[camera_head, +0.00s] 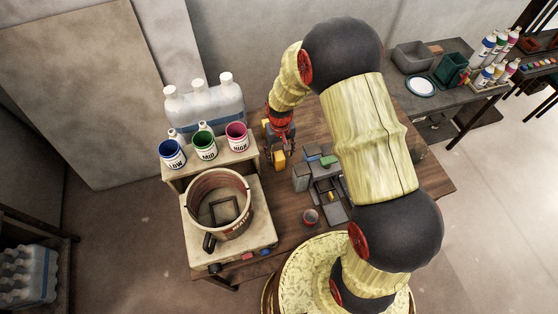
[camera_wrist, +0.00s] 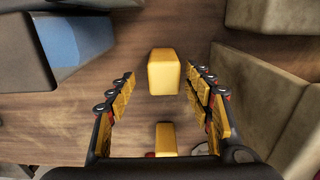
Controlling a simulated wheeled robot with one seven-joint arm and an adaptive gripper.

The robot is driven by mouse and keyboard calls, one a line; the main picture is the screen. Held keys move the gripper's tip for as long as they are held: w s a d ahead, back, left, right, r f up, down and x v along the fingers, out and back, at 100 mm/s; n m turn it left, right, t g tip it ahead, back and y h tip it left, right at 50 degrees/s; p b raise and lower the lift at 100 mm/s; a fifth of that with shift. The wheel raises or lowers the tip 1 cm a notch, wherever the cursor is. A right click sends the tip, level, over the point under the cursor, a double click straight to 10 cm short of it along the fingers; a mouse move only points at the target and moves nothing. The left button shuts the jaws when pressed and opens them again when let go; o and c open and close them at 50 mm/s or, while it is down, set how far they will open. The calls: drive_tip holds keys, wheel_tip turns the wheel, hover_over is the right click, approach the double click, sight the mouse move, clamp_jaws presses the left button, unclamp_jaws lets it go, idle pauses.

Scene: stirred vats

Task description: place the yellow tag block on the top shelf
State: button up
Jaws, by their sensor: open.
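The yellow tag block (camera_wrist: 163,72) rests on the brown wooden table in the wrist view, centred ahead of my gripper. My gripper (camera_wrist: 160,90) is open, with one padded finger on each side of the block and a gap at both. A smaller yellow piece (camera_wrist: 166,138) shows nearer the palm; I cannot tell what it is. In the head view my gripper (camera_head: 278,150) points down at the table, right of the paint cups, with yellow at its tips. Which surface is the top shelf is unclear; a raised wooden shelf (camera_head: 213,160) carries the cups.
A large vat (camera_head: 220,205) and blue (camera_head: 172,154), green (camera_head: 205,146) and pink (camera_head: 237,136) cups stand left. Bare table lies behind my gripper.

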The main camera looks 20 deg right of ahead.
drive_tip(key=f, duration=0.5)
drive_tip(key=shift+s+a+f, duration=0.1)
drive_tip(key=shift+s+a, duration=0.15)
drive_tip(key=c, duration=1.3)
